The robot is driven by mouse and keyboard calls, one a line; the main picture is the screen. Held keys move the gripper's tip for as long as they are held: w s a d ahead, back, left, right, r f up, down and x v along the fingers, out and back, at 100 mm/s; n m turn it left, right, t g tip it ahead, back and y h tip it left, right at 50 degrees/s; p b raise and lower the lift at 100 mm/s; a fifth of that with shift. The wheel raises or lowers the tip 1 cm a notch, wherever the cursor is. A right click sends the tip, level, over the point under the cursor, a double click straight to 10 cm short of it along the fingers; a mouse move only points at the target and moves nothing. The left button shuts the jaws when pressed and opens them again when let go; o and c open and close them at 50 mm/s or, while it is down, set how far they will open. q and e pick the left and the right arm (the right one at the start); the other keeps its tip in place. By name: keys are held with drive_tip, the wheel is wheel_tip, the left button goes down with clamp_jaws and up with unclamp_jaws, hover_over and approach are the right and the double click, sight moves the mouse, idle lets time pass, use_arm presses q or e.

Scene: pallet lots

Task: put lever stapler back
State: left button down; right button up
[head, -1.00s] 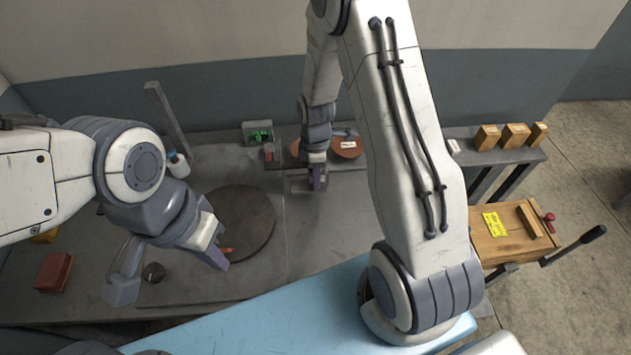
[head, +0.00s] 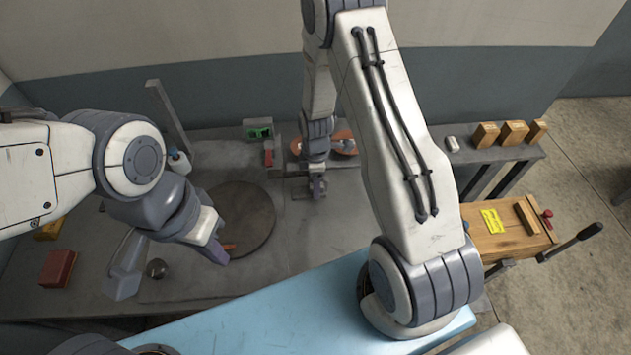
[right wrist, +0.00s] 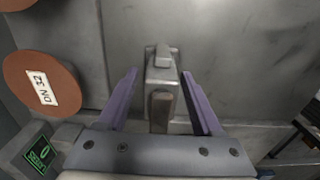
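A small grey metal piece with a brown lever-like bar (right wrist: 162,98) lies between the fingers of my right gripper (right wrist: 160,72) in the right wrist view. It may be the lever stapler; I cannot be sure. The fingers are open, with a gap on each side of it. In the head view my right gripper (head: 318,188) is low over the back of the grey bench, and the piece is mostly hidden. My left gripper (head: 216,252) is over the front edge of the dark round plate (head: 250,205). A small orange thing shows beside its tip; I cannot tell if it is held.
Reddish discs (right wrist: 42,84) and a green display (head: 258,131) stand at the back. A red box (head: 57,268) lies at left. Several wooden blocks (head: 486,134) sit on the right shelf, above a wooden box (head: 495,245) with a black-handled lever.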

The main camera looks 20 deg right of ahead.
sight(308, 196)
drive_tip(key=shift+r, duration=0.45)
wheel_tip(308, 196, up, 11)
drive_tip(key=shift+b, duration=1.15)
drive_tip(key=s+a+r+m, duration=0.4)
drive_tip(key=s+a+r, duration=0.65)
drive_tip(key=a, duration=0.25)
drive_tip(key=s+a+r+m+y, duration=0.1)
drive_tip(key=s+a+m, duration=0.1)
drive_tip(key=s, duration=1.1)
drive_tip(key=shift+a+r+m, duration=0.2)
drive_tip(key=shift+r+m, duration=0.2)
drive_tip(key=shift+m, duration=0.4)
drive_tip(key=shift+w, duration=0.1)
